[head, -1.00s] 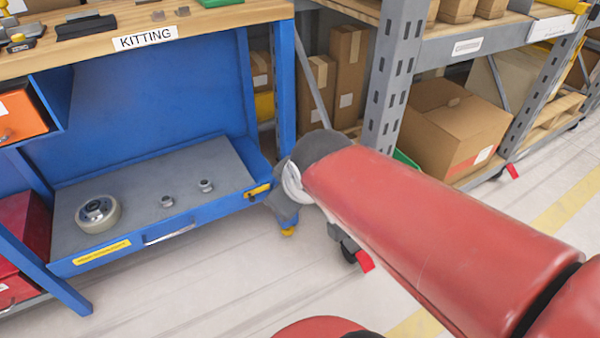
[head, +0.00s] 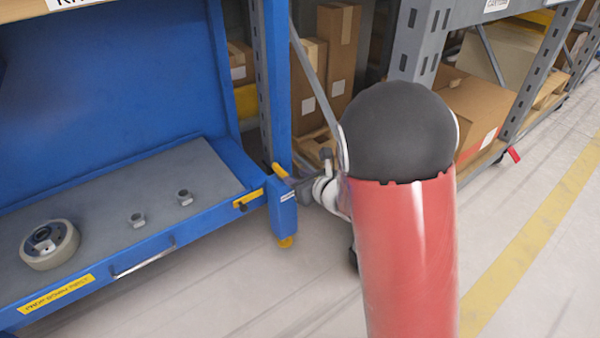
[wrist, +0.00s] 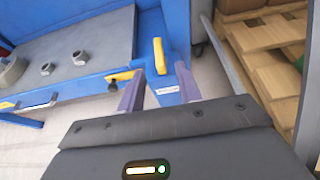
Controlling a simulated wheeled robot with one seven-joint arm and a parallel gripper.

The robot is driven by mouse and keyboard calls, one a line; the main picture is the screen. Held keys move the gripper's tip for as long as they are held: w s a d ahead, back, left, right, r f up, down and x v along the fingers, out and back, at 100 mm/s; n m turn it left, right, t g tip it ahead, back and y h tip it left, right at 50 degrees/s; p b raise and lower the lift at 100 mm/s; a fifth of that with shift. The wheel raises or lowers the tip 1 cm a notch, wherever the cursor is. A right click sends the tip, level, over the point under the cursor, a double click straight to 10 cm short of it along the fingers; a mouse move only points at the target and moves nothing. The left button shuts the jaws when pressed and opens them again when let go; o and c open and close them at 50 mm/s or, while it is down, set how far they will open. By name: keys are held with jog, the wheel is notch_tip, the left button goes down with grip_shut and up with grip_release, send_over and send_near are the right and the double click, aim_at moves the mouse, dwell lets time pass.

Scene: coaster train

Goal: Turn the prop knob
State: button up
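A yellow knob (head: 279,170), shaped like a small bar, stands on a blue housing (head: 284,212) at the right front corner of the blue workbench. It appears to be the prop knob. In the wrist view the yellow knob (wrist: 159,56) is upright, and the label on its blue housing (wrist: 168,92) is too small to read. My gripper (wrist: 159,72) is open, with one finger on each side of the knob in the picture. I see no contact, and cannot tell the remaining depth. In the head view my gripper (head: 300,183) is close to the knob's right, partly hidden by my arm.
A yellow-black latch (head: 249,199) sits on the bench edge left of the knob. The grey lower shelf (head: 100,205) holds a wheel (head: 49,244) and two nuts. A grey rack (head: 425,40) with cardboard boxes stands behind my arm. The floor in front is clear.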

aim_at(284, 172)
jog(key=x, duration=0.7)
jog(key=shift+w+a+f, duration=0.1)
jog(key=shift+w+a, duration=0.1)
jog(key=shift+a, duration=0.05)
grip_shut()
